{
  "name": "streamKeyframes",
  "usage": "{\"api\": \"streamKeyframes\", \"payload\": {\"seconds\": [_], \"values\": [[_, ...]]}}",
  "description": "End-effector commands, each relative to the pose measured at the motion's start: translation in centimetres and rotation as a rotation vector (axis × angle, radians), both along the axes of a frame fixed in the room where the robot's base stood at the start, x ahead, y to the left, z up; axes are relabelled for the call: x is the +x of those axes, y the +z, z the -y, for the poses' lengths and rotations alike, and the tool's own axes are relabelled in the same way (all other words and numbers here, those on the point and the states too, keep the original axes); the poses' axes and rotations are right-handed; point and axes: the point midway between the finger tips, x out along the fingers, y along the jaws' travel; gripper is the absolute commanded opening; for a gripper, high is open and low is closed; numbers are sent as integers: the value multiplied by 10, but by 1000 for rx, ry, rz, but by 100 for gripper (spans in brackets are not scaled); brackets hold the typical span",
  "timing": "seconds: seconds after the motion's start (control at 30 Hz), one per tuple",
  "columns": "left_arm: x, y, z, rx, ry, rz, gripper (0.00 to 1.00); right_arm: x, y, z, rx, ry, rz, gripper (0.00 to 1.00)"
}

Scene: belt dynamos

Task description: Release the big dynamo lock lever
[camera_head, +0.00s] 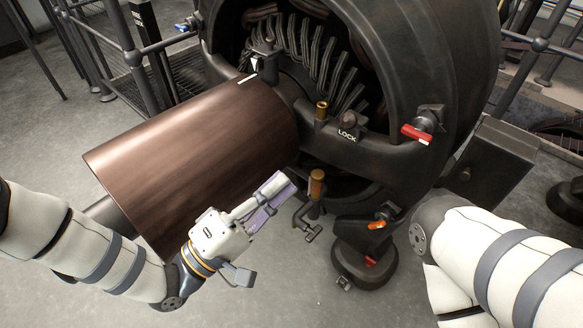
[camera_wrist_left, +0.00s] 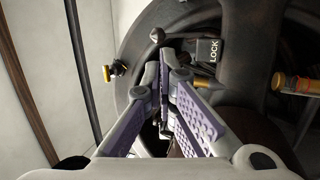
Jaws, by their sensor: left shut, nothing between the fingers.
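The big dynamo (camera_head: 395,60) is a dark round housing with a wide brown drum. A LOCK plate (camera_head: 347,134) is on its front, with a dark round-ended lock lever (camera_head: 348,118) just above. In the left wrist view the LOCK plate (camera_wrist_left: 207,50) is ahead, with a grey ball knob (camera_wrist_left: 157,36) beside it. My left gripper (camera_head: 279,187) is shut and empty, below and left of the lock plate and apart from it in the head view. In the wrist view its purple-padded fingers (camera_wrist_left: 167,65) point toward the knob. My right gripper is out of view.
The brown drum (camera_head: 190,140) lies close above my left gripper. A crank with a brass handle (camera_head: 316,184) stands just right of its fingertips. A brass knob (camera_head: 321,110), a red lever (camera_head: 416,134) and an orange lever (camera_head: 377,225) are nearby. Railings (camera_head: 135,65) stand behind left.

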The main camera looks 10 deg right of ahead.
Motion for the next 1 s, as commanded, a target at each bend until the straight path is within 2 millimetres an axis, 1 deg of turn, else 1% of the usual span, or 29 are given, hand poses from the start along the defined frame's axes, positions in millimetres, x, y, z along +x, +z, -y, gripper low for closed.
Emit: {"api": "streamKeyframes", "payload": {"seconds": [0.03,0.3,0.4,0.5,0.6,0.7,1.0], "values": [[4,4,10,-2,-3,4,0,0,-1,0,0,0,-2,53],[30,24,59,0,-3,1,0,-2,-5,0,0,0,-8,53],[39,31,75,0,-2,2,0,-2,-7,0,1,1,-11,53],[45,35,86,0,-1,-1,0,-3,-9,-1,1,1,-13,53],[49,39,94,1,-1,-1,0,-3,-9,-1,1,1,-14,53],[51,41,97,0,0,-1,0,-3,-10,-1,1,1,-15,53],[51,42,97,1,0,-2,0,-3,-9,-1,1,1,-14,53]]}}
